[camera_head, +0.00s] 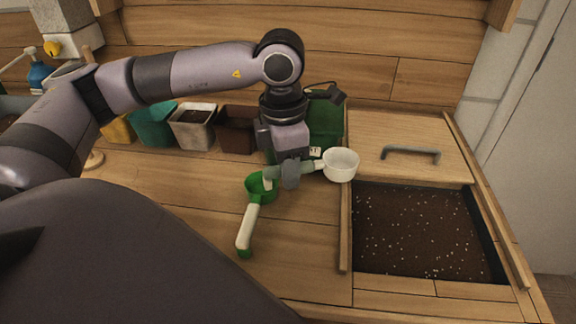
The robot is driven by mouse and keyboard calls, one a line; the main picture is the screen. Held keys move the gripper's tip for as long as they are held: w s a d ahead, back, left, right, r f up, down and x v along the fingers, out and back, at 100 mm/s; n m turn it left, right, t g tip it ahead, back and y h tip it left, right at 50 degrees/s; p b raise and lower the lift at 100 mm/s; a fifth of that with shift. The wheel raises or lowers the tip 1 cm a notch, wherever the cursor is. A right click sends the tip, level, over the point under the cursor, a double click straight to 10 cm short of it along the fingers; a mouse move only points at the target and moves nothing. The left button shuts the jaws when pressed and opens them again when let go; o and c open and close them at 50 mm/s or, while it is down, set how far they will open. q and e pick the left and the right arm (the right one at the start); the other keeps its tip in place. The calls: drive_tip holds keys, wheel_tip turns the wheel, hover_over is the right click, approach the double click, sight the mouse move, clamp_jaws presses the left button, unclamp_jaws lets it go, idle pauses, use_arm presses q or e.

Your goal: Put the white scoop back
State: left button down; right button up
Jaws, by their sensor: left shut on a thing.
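The white scoop (341,165) has a round white cup and a grey-green handle pointing left. My left gripper (290,176) is shut on that handle. The cup is beside the left edge of the soil bin, near the bin's wooden lid. I cannot tell whether the scoop touches the bench or hangs just above it. A green scoop (247,226) with a cream handle lies on the bench just left of and below the gripper. My right gripper is not in view.
Several pots stand along the back, including a teal pot (154,125), a white pot (194,127) and a brown pot (237,130). A soil bin (346,230) with a handled wooden lid (400,135) is at right. The front bench is clear.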

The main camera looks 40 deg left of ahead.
use_arm(q)
drive_tip(key=shift+f+b, duration=0.35)
drive_tip(key=shift+b, duration=0.05)
drive_tip(key=shift+f+b, duration=0.25)
drive_tip(key=shift+b, duration=0.05)
drive_tip(key=c, duration=0.9)
unclamp_jaws()
drive_tip(key=shift+r, duration=0.15)
